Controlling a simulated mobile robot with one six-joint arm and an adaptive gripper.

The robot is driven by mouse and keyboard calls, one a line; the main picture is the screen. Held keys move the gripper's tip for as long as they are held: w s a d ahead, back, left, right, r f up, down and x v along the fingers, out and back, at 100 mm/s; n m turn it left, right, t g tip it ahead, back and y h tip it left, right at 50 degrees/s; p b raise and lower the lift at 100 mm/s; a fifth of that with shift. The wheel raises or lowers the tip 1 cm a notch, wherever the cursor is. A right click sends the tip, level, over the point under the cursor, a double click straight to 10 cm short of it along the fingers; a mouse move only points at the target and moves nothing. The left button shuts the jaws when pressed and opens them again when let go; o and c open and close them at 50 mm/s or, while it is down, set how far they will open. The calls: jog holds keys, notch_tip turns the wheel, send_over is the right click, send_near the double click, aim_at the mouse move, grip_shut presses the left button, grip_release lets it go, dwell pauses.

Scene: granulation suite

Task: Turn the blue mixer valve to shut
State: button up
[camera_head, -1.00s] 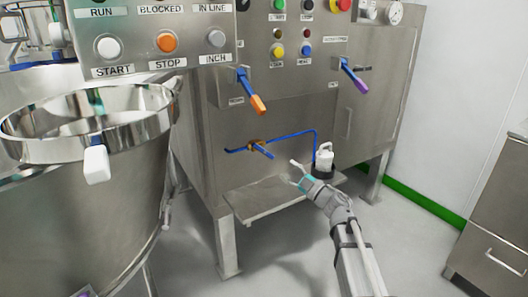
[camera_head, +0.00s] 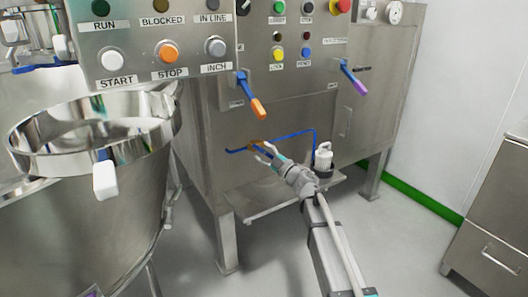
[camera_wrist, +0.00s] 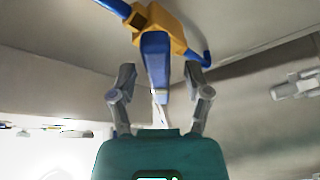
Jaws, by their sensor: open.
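The blue mixer valve has a brass body (camera_wrist: 160,25) on a blue pipe (camera_head: 308,131) low on the steel cabinet's front. In the wrist view its blue lever (camera_wrist: 156,65) points down from the body toward my gripper. My gripper (camera_wrist: 161,80) is open, with one finger on each side of the lever's lower end. A gap shows between the lever and each finger, so it is not gripped. In the head view my gripper (camera_head: 265,152) is right at the valve and hides most of the lever; some of the brass body (camera_head: 255,144) shows behind it.
Two other levers, orange-tipped (camera_head: 256,104) and purple-tipped (camera_head: 354,82), stick out above. A white jug (camera_head: 323,156) stands right of my gripper on a low steel shelf (camera_head: 250,204). A steel vessel (camera_head: 65,210) stands left, and a button panel (camera_head: 150,35) hangs above.

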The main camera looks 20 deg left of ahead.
grip_shut()
dwell(0.4)
jog(key=shift+m, duration=0.5)
jog(key=m+t+b, duration=0.1)
jog(key=m, duration=0.1)
jog(key=m+t+b, duration=0.1)
jog(key=m+t, duration=0.1)
jog(key=m, duration=0.1)
jog(key=shift+a+f+m, duration=0.1)
jog(key=shift+m, duration=0.2)
jog(key=m+t+h, duration=0.1)
jog(key=m, duration=0.2)
jog(key=m+t+h, duration=0.1)
jog(key=m+t, duration=0.1)
jog(key=m, duration=0.1)
jog(key=shift+m, duration=0.4)
